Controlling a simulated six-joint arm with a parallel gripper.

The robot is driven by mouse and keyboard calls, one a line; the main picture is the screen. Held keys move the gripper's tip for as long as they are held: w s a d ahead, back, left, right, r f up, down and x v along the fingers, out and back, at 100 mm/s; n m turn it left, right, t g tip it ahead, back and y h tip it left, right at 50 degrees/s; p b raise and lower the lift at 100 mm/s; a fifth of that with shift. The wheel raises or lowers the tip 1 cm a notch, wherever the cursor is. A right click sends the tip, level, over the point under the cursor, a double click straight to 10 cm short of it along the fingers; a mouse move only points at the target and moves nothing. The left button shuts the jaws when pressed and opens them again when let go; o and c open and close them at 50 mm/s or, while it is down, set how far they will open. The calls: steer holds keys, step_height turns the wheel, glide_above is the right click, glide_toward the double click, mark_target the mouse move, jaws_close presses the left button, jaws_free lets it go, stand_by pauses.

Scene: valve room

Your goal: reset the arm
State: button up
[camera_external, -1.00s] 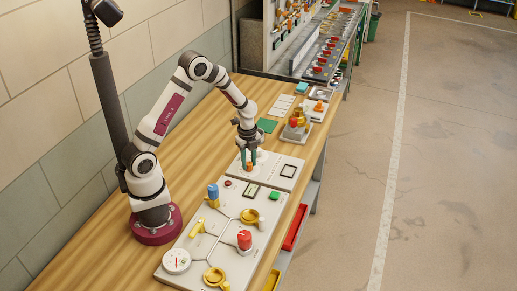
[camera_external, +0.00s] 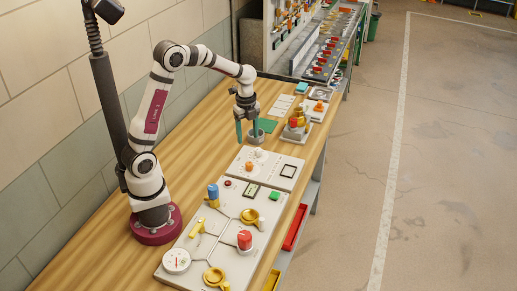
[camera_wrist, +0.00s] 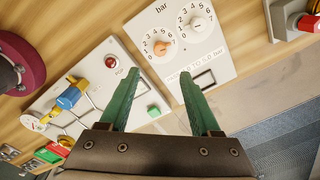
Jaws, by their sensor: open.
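My gripper (camera_external: 246,133) is open and empty, raised above the bench behind the dial panel (camera_external: 283,158). Its two green fingers show spread apart in the wrist view (camera_wrist: 158,95), with nothing between them. The dial panel (camera_wrist: 218,55) has two numbered dials: one with an orange knob (camera_wrist: 161,47) and one with a white knob (camera_wrist: 199,23). In the external view the orange knob (camera_external: 249,167) is clear of the fingers.
A valve panel (camera_external: 190,241) with a blue valve (camera_external: 213,192), a red knob (camera_external: 244,240), yellow handles and a gauge (camera_external: 176,260) lies in front. A brass fitting with a red part (camera_external: 295,124) stands on a plate to the right. Bare wood (camera_external: 190,150) lies left of the panels.

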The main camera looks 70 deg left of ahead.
steer(key=shift+r, duration=1.65)
steer(key=shift+s, duration=0.1)
steer(key=s+d+n, duration=0.2)
steer(key=s+n, duration=0.1)
steer(key=s, duration=0.5)
steer(key=s+d+r+n+y, duration=0.1)
steer(key=s+d+n, duration=0.2)
steer(key=s, duration=0.5)
steer(key=s+d+r+n, duration=0.1)
steer(key=s+d+n, duration=0.2)
steer(key=s+n, duration=0.2)
steer(key=s, duration=0.3)
steer(key=shift+s+r+y, duration=0.25)
steer(key=shift+y, duration=0.15)
steer(key=shift+d, duration=0.1)
steer(key=shift+c, duration=0.3)
